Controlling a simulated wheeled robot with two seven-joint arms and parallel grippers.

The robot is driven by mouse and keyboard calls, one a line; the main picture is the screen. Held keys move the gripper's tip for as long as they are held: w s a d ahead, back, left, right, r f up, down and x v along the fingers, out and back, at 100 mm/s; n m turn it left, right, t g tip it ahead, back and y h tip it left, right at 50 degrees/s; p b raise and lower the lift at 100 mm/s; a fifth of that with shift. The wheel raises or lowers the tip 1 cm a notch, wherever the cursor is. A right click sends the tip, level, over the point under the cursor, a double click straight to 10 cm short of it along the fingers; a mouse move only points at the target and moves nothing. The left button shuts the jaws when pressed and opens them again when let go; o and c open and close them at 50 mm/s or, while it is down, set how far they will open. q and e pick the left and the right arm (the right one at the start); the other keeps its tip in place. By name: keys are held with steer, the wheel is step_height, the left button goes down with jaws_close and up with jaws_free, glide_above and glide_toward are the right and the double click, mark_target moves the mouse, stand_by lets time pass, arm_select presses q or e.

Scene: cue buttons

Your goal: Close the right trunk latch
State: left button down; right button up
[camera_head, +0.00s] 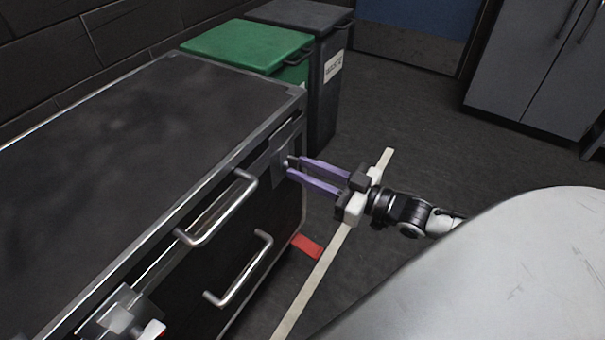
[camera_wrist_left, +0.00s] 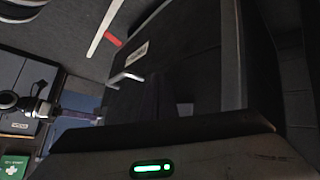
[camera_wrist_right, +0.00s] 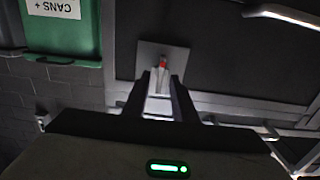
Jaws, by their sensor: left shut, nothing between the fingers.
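The trunk is a large dark chest (camera_head: 130,120) with metal edges. Its right latch is a metal plate (camera_head: 281,150) near the front's far right corner; in the right wrist view the plate (camera_wrist_right: 150,52) carries a silver lever with a red part (camera_wrist_right: 162,62). My right gripper (camera_head: 289,166) has its purple fingers apart at this latch; in the right wrist view the fingers (camera_wrist_right: 160,85) stand either side of the lever. Contact is unclear. The left latch (camera_head: 120,318) is at the lower left. My left gripper (camera_wrist_left: 172,85) shows dark and shut in the left wrist view, with nothing held.
Two bar handles (camera_head: 218,212) (camera_head: 243,272) stick out from the trunk front beside the right latch. A green-lidded bin (camera_head: 245,45) and a grey bin (camera_head: 328,85) stand behind the trunk. Open floor with a pale strip (camera_head: 315,280) and red mark (camera_head: 307,246) lies in front.

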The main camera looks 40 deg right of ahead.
arm_select(q)
steer(key=shift+d+r, duration=0.1)
steer(key=shift+r, duration=0.15)
arm_select(e)
steer(key=shift+w+a, duration=0.2)
steer(key=shift+w, duration=0.25)
jaws_close()
